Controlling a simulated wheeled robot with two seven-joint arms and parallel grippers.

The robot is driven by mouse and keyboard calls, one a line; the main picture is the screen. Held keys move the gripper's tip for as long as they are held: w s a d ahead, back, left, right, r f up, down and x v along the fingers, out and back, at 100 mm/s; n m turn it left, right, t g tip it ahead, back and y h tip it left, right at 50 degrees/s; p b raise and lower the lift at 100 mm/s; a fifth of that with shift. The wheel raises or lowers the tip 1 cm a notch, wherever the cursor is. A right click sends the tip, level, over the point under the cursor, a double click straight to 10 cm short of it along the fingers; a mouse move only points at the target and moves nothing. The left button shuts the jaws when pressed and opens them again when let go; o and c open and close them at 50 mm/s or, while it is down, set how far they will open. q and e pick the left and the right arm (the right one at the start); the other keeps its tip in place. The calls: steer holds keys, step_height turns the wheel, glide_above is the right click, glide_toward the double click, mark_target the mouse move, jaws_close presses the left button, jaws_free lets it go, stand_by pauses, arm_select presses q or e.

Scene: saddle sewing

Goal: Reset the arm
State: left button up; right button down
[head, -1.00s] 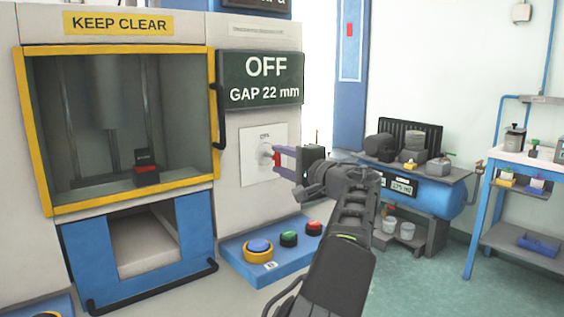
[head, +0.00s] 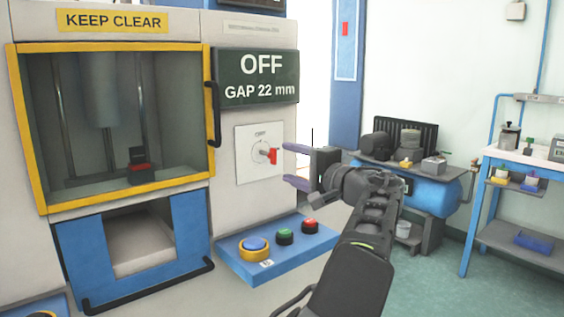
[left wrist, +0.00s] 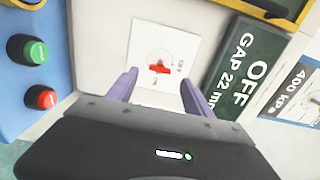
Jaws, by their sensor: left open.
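My left gripper (head: 288,164) is open and empty, to the right of a switch panel (head: 247,166) on the machine front. The panel carries a round switch with a red handle (head: 273,156). In the left wrist view the red handle (left wrist: 159,69) stands beyond the two purple fingers (left wrist: 157,88), with a gap between them and it. The dark sign (head: 259,78) above reads OFF and GAP 22 mm. My right gripper is in neither view.
A blue ledge with blue, green and red buttons (head: 285,238) juts out below the panel. A yellow-framed window (head: 212,110) with a black handle is at left. A compressor (head: 432,195) and a blue-legged bench (head: 477,222) stand at the right.

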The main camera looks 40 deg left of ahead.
arm_select(q)
steer(key=shift+v, duration=1.05)
